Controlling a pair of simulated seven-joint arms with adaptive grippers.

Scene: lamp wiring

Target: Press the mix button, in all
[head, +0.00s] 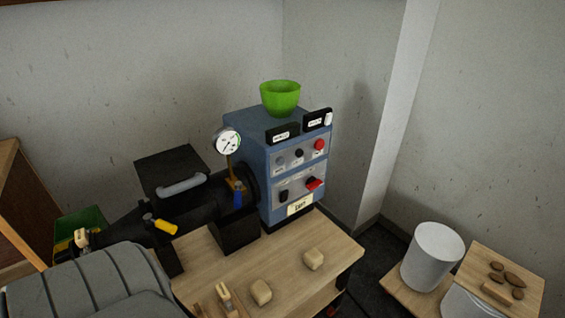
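A blue control box (245,127) stands on the wooden table, with two grey panels on its front. The upper panel has a grey round control (280,160), a black one (299,153) and a red button (319,145). The lower panel has a black switch (284,196) and a red switch (313,184). The lettering is too small to tell which control is the mix button. Neither of my grippers is in view, and nothing touches the panels.
A green bowl (280,97) sits on the box. A black barrel machine (120,232) with a gauge (228,142) adjoins its left side. A white bucket (432,257) stands right. A grey ribbed object (85,285) fills the lower left.

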